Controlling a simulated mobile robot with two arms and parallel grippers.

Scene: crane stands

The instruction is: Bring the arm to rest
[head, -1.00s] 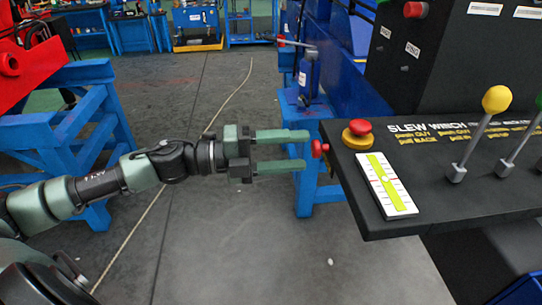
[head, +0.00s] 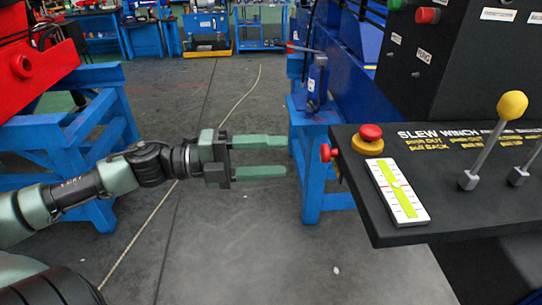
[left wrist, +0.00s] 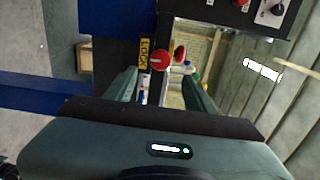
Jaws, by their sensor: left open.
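My left arm reaches in from the left in the head view. My left gripper (head: 285,157) is open and empty, its two green fingers apart and pointing right. It hangs in the air left of the black control console (head: 440,215). A red knob (head: 328,153) on the console's side edge is right of the fingertips, with a gap between. In the left wrist view the fingers (left wrist: 160,85) are spread, and a red round knob (left wrist: 160,60) beside a yellow LOCK label (left wrist: 145,57) shows beyond them. My right gripper is not in view.
On the console are a red and yellow emergency button (head: 368,138), a white and yellow level gauge (head: 398,191) and a yellow-knobbed lever (head: 495,135). Blue stands (head: 318,170) are behind and at left (head: 85,150).

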